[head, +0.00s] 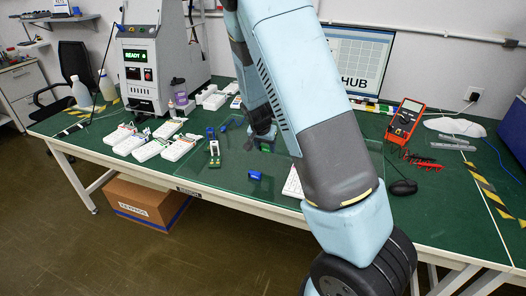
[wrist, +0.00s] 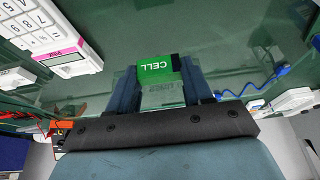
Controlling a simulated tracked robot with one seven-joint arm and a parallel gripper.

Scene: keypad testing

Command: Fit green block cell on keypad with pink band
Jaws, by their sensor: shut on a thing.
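In the wrist view, my gripper (wrist: 158,80) is shut on a green block (wrist: 154,68) marked "CELL", which sits between the two fingers. The lower part of the block looks pale. A white keypad with a pink band (wrist: 64,51) lies at the upper left of the wrist view, apart from the block, and part of it is cut off by the frame edge. In the head view, my gripper (head: 264,137) is over the bench mat, left of my arm. I cannot tell which head-view unit has the pink band.
Several white units (head: 150,150) lie on the green bench (head: 330,118) at left, by a grey "READY" machine (head: 141,62). A red multimeter (head: 405,118) and a mouse (head: 403,187) are at right.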

